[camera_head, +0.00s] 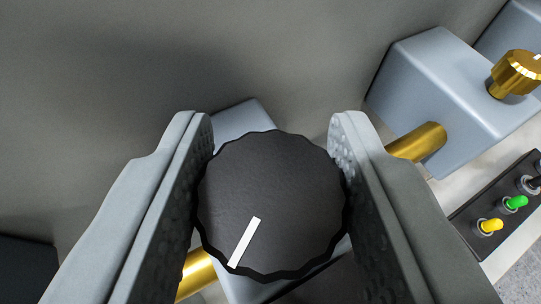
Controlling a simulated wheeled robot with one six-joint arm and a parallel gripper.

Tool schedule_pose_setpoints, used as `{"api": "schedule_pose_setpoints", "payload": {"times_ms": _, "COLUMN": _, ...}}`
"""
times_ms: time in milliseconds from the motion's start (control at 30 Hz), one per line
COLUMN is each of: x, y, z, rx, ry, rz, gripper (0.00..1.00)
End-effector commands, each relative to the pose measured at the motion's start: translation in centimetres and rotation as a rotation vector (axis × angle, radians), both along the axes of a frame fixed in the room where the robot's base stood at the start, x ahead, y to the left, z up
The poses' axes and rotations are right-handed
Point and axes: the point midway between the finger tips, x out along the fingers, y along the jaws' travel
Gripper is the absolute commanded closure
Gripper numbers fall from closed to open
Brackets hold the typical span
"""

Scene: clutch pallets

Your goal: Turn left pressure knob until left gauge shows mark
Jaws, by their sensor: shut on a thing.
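A black scalloped knob (285,195) with a white pointer line fills the middle of the view. The line runs from near its centre toward the lower left rim. My gripper (272,150) is shut on the knob, with one finger at its left side and one at its right. The knob sits on a light grey-blue block (243,118), mostly hidden behind it. No gauge shows in this view.
A second grey-blue block (435,90) stands at the upper right with a gold knob (517,74) on it. A gold pipe (417,143) joins it. A dark strip with yellow (490,226) and green (516,203) toggles lies at the right. A grey wall (120,70) fills the upper left.

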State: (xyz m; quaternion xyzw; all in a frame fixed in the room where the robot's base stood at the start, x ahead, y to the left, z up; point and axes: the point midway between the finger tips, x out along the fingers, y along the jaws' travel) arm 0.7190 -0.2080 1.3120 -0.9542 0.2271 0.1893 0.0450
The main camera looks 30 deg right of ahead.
Motion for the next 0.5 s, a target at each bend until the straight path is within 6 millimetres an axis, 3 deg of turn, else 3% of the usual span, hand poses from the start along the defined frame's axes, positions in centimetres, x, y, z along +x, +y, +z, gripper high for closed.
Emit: {"api": "schedule_pose_setpoints", "payload": {"times_ms": 500, "x": -0.01, "y": -0.02, "z": -0.1, "rx": 0.002, "ry": 0.003, "rz": -0.054, "gripper": 0.85}}
